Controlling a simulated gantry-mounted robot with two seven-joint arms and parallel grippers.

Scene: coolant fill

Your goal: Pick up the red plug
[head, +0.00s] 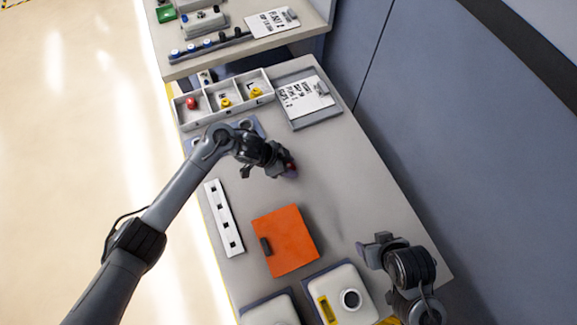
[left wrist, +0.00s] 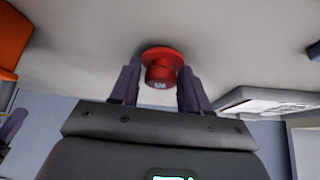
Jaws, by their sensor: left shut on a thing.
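A red plug (left wrist: 161,68) with a wide round flange and a narrower end sits between the two fingers of my left gripper (left wrist: 160,88) in the left wrist view. I cannot tell whether the plug touches the table. My right gripper (head: 371,250) is near the table's right edge, away from the plug, and its jaw opening is unclear.
A divided tray (head: 226,96) at the back holds another red piece (head: 191,103) and yellow pieces. A clipboard (head: 307,98) lies beside it. A white strip with holes (head: 223,217), an orange panel (head: 284,240) and a white container (head: 341,295) are nearer. The table's right middle is clear.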

